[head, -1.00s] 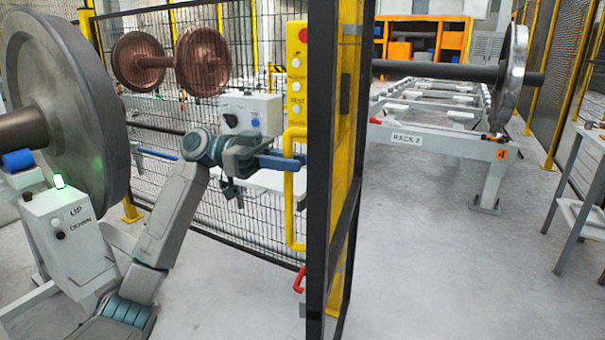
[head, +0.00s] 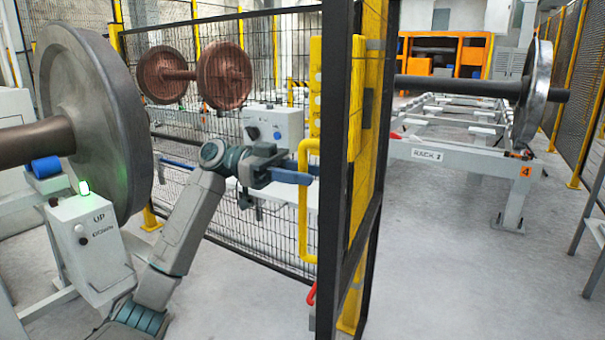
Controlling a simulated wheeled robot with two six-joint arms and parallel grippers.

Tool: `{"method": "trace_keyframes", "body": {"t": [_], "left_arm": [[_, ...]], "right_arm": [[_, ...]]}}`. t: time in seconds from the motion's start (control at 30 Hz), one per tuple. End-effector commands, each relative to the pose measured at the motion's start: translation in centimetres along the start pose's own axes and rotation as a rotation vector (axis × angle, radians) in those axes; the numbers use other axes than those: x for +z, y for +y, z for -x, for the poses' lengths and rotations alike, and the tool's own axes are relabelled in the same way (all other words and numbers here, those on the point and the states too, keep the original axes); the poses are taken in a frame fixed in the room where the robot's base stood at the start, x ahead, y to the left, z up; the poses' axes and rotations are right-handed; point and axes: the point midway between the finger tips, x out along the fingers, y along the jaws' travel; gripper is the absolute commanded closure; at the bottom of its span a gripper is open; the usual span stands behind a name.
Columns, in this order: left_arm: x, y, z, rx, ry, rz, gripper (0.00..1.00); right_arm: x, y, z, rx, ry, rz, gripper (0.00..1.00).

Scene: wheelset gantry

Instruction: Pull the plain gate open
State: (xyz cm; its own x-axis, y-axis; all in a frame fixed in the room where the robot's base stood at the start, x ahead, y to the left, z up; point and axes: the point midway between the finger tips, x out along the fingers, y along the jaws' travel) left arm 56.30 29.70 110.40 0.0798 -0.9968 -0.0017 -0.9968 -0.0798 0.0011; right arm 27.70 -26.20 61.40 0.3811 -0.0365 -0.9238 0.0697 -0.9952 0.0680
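The gate (head: 335,120) is a tall black-framed panel with yellow parts, seen nearly edge-on at centre. A yellow D-shaped handle (head: 303,225) stands out on its left side. My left gripper (head: 300,177) reaches in from the left at the handle's upper part. Its blue fingers cross the handle's upright bar and look shut on it; the far finger is mostly hidden. My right gripper is not in view.
A mesh fence (head: 270,215) runs behind my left arm. A large grey wheel (head: 95,110) and a white control box (head: 90,245) stand at left. A white rack (head: 460,150) carries a wheelset behind at right. The floor (head: 440,280) right of the gate is clear.

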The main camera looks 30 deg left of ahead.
Motion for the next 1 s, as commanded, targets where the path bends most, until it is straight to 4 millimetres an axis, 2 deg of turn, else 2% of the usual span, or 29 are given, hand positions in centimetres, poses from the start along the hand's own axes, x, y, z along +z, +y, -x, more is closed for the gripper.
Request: {"method": "trace_keyframes", "body": {"t": [0.17, 0.6, 0.8, 1.0], "left_arm": [[0.1, 0.0, 0.9, -0.001, 0.0, 0.001, 0.66], [0.1, 0.0, 9.1, -0.003, 0.0, 0.001, 0.66], [0.1, 0.0, 10.8, -0.001, 0.0, 0.0, 0.66], [0.0, 0.0, 10.9, 0.0, 0.0, 0.0, 0.66]], "right_arm": [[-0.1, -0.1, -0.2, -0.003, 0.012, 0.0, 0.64], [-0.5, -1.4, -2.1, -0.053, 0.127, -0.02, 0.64], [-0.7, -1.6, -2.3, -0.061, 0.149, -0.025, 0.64], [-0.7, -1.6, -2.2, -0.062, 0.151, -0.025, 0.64]]}}
